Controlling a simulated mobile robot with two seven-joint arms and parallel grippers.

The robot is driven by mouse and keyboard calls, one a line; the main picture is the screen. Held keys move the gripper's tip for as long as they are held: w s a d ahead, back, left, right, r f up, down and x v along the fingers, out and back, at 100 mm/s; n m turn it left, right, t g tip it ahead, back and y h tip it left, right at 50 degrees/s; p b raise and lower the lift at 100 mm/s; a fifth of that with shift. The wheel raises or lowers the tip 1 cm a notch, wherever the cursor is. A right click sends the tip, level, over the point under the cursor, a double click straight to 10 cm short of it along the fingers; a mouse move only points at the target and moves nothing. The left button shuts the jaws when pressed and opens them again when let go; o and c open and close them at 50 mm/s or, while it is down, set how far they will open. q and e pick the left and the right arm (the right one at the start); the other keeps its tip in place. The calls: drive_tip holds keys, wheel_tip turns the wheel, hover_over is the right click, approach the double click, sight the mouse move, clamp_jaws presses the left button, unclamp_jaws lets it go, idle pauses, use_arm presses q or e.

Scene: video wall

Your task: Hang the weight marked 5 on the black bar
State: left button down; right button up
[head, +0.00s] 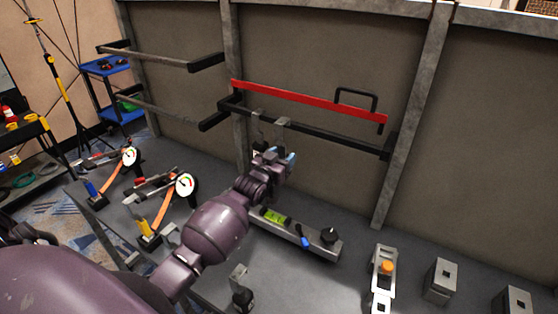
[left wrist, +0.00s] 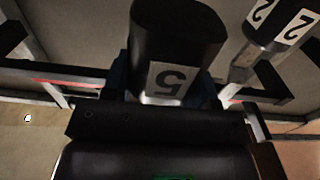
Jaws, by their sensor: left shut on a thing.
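The weight marked 5 (left wrist: 180,45) is a dark cylinder with a white label in the left wrist view, where the digit appears upside down. My left gripper (head: 277,160) is shut on it, just below the black bar (head: 330,137). In the head view the gripper mostly hides the weight. Two grey metal hooks (head: 282,123) show at the bar's left part, above the gripper. I cannot tell whether the held weight's hook rests on the bar. A weight marked 2 (left wrist: 262,38) is beside it in the left wrist view. My right gripper is not in view.
A red bar (head: 300,98) with a black handle runs just above the black bar. Another hooked weight (head: 242,298) stands on the grey table. A level (head: 275,217), two dial gauges (head: 187,185) and metal blocks (head: 441,280) are also there. Posts flank the bar.

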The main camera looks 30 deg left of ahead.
use_arm(q)
drive_tip(key=shift+w+r, duration=0.2)
drive_tip(key=shift+w, duration=1)
drive_tip(key=shift+w+a+f+b, duration=0.1)
drive_tip(key=shift+w+f+b, duration=0.5)
drive_tip(key=shift+w+b, duration=0.5)
drive_tip(key=shift+w+a+f+b, duration=0.1)
drive_tip(key=shift+w+f+b, duration=0.6)
drive_tip(key=shift+b, duration=0.65)
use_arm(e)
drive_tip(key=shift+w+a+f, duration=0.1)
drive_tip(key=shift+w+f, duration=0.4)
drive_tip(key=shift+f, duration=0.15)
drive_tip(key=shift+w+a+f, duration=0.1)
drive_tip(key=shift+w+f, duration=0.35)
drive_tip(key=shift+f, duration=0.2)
use_arm(q)
drive_tip(key=shift+w+r, duration=0.1)
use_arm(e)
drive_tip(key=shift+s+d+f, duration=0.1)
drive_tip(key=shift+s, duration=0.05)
